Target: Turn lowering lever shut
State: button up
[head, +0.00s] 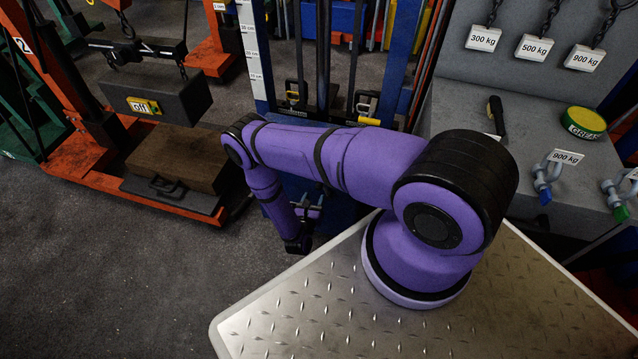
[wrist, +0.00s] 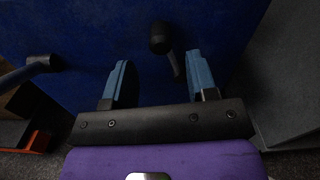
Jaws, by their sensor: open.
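In the wrist view, a short dark lever (wrist: 160,38) with a round black knob and a thin stem stands out from a blue panel (wrist: 85,40). It looks like the lowering lever, though no label shows. My gripper (wrist: 159,62) is open and empty, its two blue-grey fingers pointing at the panel. The knob appears between and just beyond the fingertips; I see no contact. In the head view, a blue body (head: 345,212) shows behind my purple arm. My arm hides much of it, and the lever cannot be made out clearly there.
A second dark handle (wrist: 30,70) juts in at the left of the wrist view. In the head view, an orange jack (head: 75,160) with a grey block (head: 165,95) stands at left. A grey bench (head: 460,110) is at right. Open floor (head: 130,260) lies at lower left.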

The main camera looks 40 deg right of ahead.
jog(key=x, duration=0.8)
jog(key=shift+w, duration=0.1)
jog(key=shift+c, duration=0.5)
grip_shut()
